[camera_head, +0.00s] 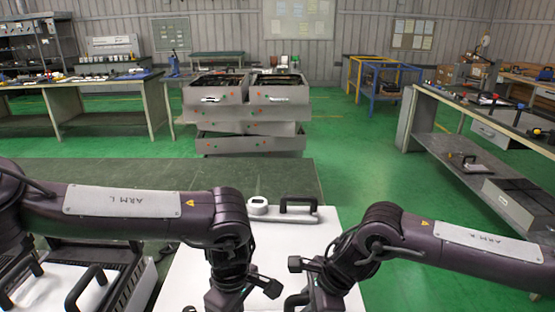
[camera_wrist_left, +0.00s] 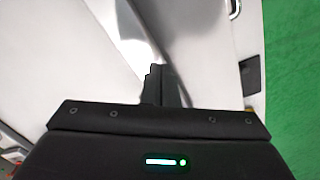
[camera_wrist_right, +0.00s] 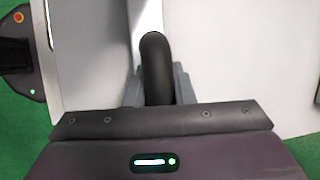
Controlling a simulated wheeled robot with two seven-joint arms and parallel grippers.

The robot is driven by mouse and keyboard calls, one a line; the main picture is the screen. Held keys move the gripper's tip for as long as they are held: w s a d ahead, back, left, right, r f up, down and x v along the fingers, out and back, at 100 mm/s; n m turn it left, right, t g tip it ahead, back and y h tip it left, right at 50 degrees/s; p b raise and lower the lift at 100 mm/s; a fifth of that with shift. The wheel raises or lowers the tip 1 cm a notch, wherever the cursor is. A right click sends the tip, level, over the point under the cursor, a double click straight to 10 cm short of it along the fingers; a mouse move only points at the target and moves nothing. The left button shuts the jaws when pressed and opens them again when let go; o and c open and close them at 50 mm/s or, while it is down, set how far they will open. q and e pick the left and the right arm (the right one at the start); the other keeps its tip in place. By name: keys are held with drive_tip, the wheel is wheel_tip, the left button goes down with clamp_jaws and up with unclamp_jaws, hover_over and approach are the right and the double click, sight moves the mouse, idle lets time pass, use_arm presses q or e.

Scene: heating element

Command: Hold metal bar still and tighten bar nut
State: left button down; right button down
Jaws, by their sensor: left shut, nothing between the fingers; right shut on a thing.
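My left gripper (camera_wrist_left: 165,80) is shut and empty, its dark fingertips together over a pale, shiny surface. A shiny metal strip (camera_wrist_left: 128,35), which may be the metal bar, runs up from just left of those fingertips. I cannot tell whether they touch it. My right gripper (camera_wrist_right: 157,85) is shut on a black curved handle (camera_wrist_right: 156,60). A pale bar-like strip (camera_wrist_right: 146,15) shows just beyond the handle. In the head view both hands are low in the middle, close together, with their fingertips hidden or cut off. I cannot make out the bar nut in any view.
A grey plate with a black handle (camera_head: 298,202) and a white round-faced device (camera_head: 258,205) lies at the white tabletop's far edge. A dark rack with black handles (camera_head: 90,285) stands at lower left.

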use_arm(q)
drive_tip(key=shift+s+a, duration=0.35)
drive_tip(key=shift+s, duration=0.05)
drive_tip(key=shift+s, duration=0.1)
idle(0.4)
drive_tip(key=shift+s+d, duration=0.2)
wheel_tip(320, 180, up, 6)
idle(0.5)
drive_tip(key=shift+w+d+f, duration=0.35)
drive_tip(key=shift+w+f, duration=0.1)
drive_tip(key=shift+f, duration=0.55)
drive_tip(key=shift+w+d+f, duration=0.3)
drive_tip(key=shift+w+f, duration=0.1)
drive_tip(key=shift+f, duration=0.6)
drive_tip(key=shift+w+d+f, duration=0.35)
drive_tip(key=shift+w+f, duration=0.1)
drive_tip(key=shift+f, duration=0.55)
